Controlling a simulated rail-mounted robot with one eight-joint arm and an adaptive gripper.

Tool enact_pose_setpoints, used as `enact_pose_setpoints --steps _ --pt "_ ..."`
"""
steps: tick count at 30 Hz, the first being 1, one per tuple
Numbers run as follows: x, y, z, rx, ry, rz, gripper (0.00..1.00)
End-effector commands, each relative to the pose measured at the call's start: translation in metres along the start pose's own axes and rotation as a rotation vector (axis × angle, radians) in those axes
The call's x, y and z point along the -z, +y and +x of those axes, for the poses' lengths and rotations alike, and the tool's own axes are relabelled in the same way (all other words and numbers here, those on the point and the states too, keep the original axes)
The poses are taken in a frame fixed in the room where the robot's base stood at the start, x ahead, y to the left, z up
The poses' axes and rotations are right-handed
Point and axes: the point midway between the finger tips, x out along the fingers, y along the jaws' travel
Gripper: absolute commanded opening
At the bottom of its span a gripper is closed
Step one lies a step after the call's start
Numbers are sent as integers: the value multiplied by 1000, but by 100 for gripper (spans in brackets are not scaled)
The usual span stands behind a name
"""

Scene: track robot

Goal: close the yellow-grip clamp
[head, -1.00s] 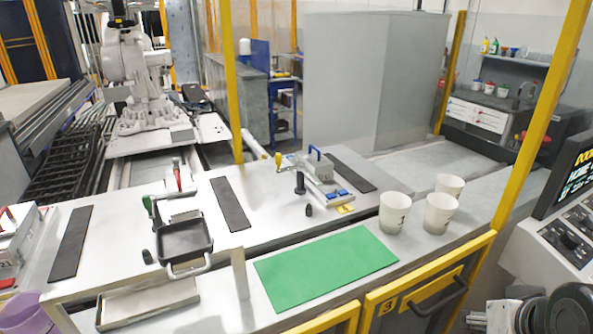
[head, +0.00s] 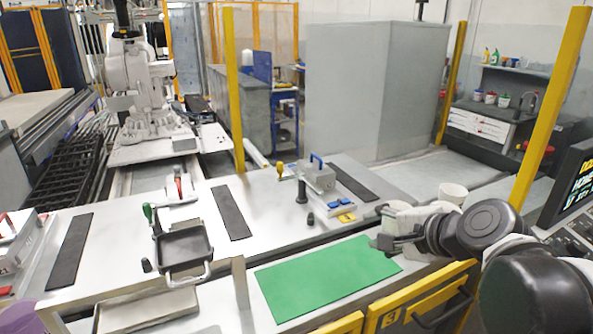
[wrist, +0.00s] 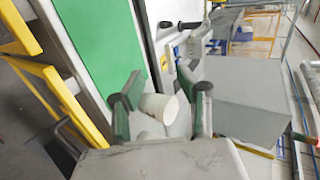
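The yellow-grip clamp stands at the back of the bench in the head view, its yellow grip (head: 280,168) sticking up left of a grey block with a blue handle (head: 318,172). In the wrist view I cannot make out the yellow grip. My gripper (head: 384,243) is at the right in the head view, above the bench near the white cups and well apart from the clamp. In the wrist view my gripper (wrist: 161,108) is open, its two fingers apart with nothing held. A white cup (wrist: 160,106) shows beyond and between them.
White cups (head: 452,194) stand at the right, partly hidden by my arm. A green mat (head: 325,277) lies in front. A green-grip clamp (head: 149,212) stands by a black tray (head: 183,247) at the left. A yellow post (head: 233,90) rises behind the bench.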

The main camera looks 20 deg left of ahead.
Motion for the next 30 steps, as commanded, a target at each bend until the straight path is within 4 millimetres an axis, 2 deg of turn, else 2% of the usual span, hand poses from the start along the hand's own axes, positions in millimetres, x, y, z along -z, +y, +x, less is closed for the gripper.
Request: enact_pose_setpoints --steps 1,9,18,24,30 --pt "-3 -11 16 36 -28 84 34" --pt "-18 -63 84 196 -205 589 34" --pt "-31 -96 153 282 -440 1149 34" --pt "-35 -102 180 291 -548 1386 34" --pt "-37 -106 190 289 -578 1451 34"
